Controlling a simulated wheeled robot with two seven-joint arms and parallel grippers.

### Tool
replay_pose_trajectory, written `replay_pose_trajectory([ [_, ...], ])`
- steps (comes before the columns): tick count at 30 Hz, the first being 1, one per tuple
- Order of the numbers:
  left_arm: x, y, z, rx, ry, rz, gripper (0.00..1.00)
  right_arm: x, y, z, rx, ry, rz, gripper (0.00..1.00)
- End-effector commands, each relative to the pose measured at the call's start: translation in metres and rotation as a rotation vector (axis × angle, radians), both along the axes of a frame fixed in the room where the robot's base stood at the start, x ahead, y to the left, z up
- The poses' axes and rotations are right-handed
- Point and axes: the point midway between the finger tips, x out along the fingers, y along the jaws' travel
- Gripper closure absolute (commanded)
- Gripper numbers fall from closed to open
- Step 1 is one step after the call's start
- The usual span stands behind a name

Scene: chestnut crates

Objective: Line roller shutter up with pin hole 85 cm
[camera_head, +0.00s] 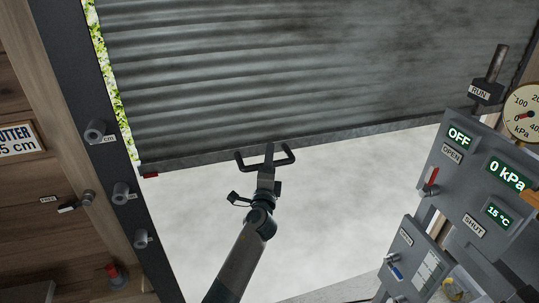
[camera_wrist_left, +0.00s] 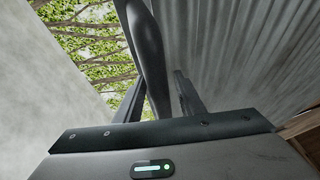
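The grey corrugated roller shutter (camera_head: 290,75) is partly raised, with pale fog in the opening below it. A small red marker (camera_head: 149,175) sits at the left end of its bottom bar. Its height lies between the upper pin hole (camera_head: 95,130) and the middle pin hole (camera_head: 121,193) on the dark left rail; a lower one (camera_head: 141,238) is below. Their numbers are unreadable. My left gripper (camera_head: 267,165) is at the dark U-shaped handle (camera_head: 284,162) at the shutter's bottom edge. In the left wrist view, the handle bar (camera_wrist_left: 150,50) passes between its fingers, which appear closed on it. My right gripper is out of view.
A sign (camera_head: 18,140) reading partly "UTTER" and "5 cm" hangs on the wooden wall at left. A metal peg (camera_head: 75,204) and a red-topped knob (camera_head: 115,273) are below. At right stands a control panel (camera_head: 470,185) showing OFF, 0 kPa and 15 °C, with a gauge (camera_head: 524,112) above.

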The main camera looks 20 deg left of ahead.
Motion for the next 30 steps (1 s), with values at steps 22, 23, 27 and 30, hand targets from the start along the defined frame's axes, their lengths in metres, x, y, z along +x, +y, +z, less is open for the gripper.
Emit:
replay_pose_trajectory([
  [22,0.007,0.002,0.001,0.000,0.000,0.000,1.00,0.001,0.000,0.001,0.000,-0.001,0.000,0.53],
  [23,0.006,0.002,0.001,0.000,0.000,0.000,1.00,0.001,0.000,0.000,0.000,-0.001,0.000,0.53],
  [27,0.006,0.005,-0.003,0.000,0.001,0.001,1.00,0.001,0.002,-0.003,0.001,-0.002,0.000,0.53],
  [30,0.006,0.010,-0.010,0.000,0.002,0.002,1.00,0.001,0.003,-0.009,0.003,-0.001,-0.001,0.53],
])
